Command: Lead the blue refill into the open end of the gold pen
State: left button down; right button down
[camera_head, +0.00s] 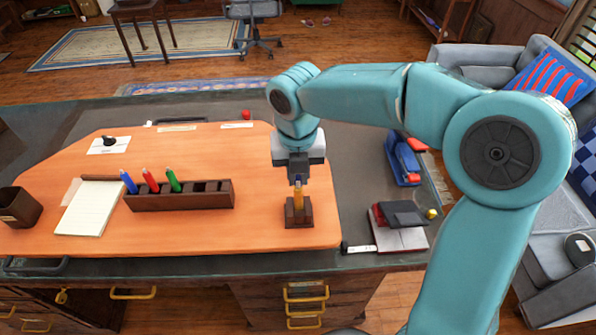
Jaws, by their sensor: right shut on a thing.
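The gold pen (298,197) stands upright in a small dark brown wooden block (299,213) on the orange desk mat. My right gripper (298,181) points straight down right above the pen, its fingers closed together. A small bluish bit shows between the fingertips, which I take for the blue refill, mostly hidden by the fingers. The fingertips are at the pen's top end; whether the refill's tip is inside the pen is too small to tell. My left gripper is not in view.
A dark rack (180,196) holds a blue, a red and a green pen-like item. A notepad (90,207) and brown cup (19,207) stand left. The mat around the block is clear.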

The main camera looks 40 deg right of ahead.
jog(key=shift+f, duration=0.45)
dwell(0.5)
jog(key=c, duration=1)
grip_release()
jog(key=r, duration=1.1)
jog(key=r+p, duration=0.1)
jog(key=r, duration=0.4)
jog(key=shift+s+a+r, duration=0.15)
jog(key=shift+s+a, duration=0.2)
jog(key=shift+a, duration=0.05)
jog(key=shift+s, duration=0.1)
